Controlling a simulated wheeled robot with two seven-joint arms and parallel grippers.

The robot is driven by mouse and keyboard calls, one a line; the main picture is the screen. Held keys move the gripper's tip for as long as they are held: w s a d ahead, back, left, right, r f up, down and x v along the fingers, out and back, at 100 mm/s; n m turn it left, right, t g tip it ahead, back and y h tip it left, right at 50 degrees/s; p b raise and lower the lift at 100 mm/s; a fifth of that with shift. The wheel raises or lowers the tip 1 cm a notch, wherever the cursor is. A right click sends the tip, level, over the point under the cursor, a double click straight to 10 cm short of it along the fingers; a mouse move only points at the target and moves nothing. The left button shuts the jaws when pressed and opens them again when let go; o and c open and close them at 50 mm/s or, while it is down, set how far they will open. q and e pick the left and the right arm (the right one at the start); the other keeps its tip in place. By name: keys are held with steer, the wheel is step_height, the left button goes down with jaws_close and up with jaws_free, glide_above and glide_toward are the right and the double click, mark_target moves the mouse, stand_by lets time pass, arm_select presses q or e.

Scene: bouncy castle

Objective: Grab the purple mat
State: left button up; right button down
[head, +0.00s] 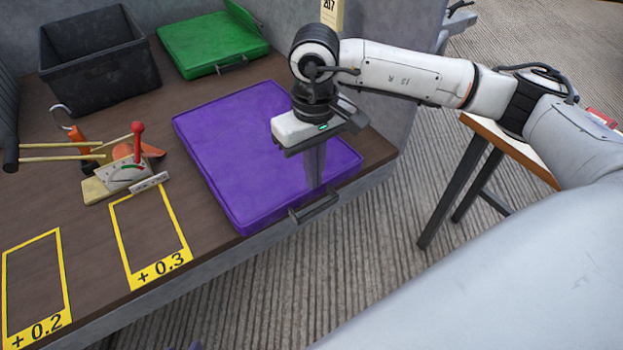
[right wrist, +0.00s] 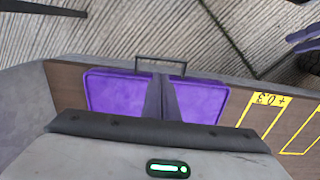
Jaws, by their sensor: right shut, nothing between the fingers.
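The purple mat (head: 240,150) lies flat on the brown bench top, with a dark handle (head: 313,207) on its front edge overhanging the bench edge. My right gripper (head: 316,185) is above the right part of the mat, fingers pointing down, shut and empty. In the right wrist view the closed fingers (right wrist: 163,98) are in front of the purple mat (right wrist: 118,93), and the handle (right wrist: 160,66) is just past their tips. Whether the fingertips touch the mat is hard to tell. My left gripper is not in view.
A green mat (head: 212,42) and a black bin (head: 98,62) stand at the back. A scale device with a red knob (head: 130,170) and yellow-marked rectangles (head: 150,235) are left of the mat. A small table (head: 510,150) stands at the right; ribbed floor lies in front.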

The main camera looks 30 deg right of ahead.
mark_target(313, 199)
step_height(313, 199, down, 7)
steer(key=shift+f+b, duration=0.2)
steer(key=shift+b, duration=0.7)
steer(key=shift+a, duration=0.1)
